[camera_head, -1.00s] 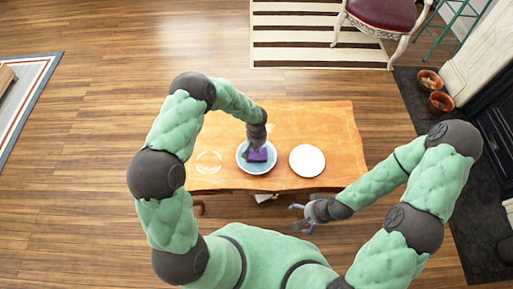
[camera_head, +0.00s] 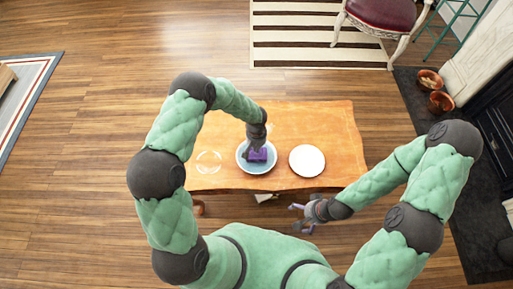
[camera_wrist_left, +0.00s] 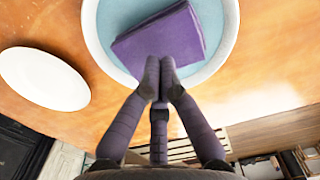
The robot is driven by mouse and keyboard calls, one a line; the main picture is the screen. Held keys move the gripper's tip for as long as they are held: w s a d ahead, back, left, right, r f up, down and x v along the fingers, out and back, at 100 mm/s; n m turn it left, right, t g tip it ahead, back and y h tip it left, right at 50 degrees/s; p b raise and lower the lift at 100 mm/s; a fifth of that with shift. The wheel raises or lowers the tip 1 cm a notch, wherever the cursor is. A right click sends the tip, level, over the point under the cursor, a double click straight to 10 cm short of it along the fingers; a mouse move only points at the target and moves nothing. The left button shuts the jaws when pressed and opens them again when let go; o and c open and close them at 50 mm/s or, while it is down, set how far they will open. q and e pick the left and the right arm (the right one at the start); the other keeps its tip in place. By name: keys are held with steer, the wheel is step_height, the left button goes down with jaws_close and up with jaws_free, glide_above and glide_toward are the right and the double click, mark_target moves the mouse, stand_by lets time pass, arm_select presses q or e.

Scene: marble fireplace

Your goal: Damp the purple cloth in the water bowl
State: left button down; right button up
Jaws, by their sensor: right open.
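The purple cloth (camera_head: 262,155), folded into a rectangle, lies in the water bowl (camera_head: 243,164), a white-rimmed bowl with pale blue inside, on the wooden table. My left gripper (camera_head: 253,149) reaches down over the bowl. In the left wrist view, the left gripper's fingertips (camera_wrist_left: 160,66) are drawn together at the near edge of the cloth (camera_wrist_left: 165,38), inside the bowl's rim (camera_wrist_left: 232,30). The pinch itself is partly hidden by the fingers. My right gripper (camera_head: 299,216) is open and empty, off the table's near edge.
A white plate (camera_head: 307,161) lies right of the bowl. A clear glass dish (camera_head: 208,162) stands to its left. The orange-brown table (camera_head: 325,120) is bare behind them. A red-seated chair (camera_head: 385,14) and terracotta pots (camera_head: 440,102) stand farther off.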

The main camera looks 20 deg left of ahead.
arm_select(q)
steer(key=shift+f+b, duration=1)
steer(key=shift+f, duration=0.1)
stand_by(0.3)
steer(key=shift+r, duration=0.1)
stand_by(0.4)
steer(key=shift+r+p, duration=1.9)
steer(key=shift+r, duration=1.1)
steer(key=shift+s+d+f, duration=0.15)
steer(key=shift+s, duration=0.1)
steer(key=s+d+h+p, duration=0.1)
steer(key=s+d+h, duration=0.1)
steer(key=s, duration=0.9)
steer(key=s+d+f+h, duration=0.1)
steer(key=s+d+h, duration=0.1)
steer(key=s, duration=0.9)
steer(key=shift+s+d+m+p, duration=0.15)
steer(key=shift+d+m+p, duration=0.15)
steer(key=shift+m+p, duration=0.1)
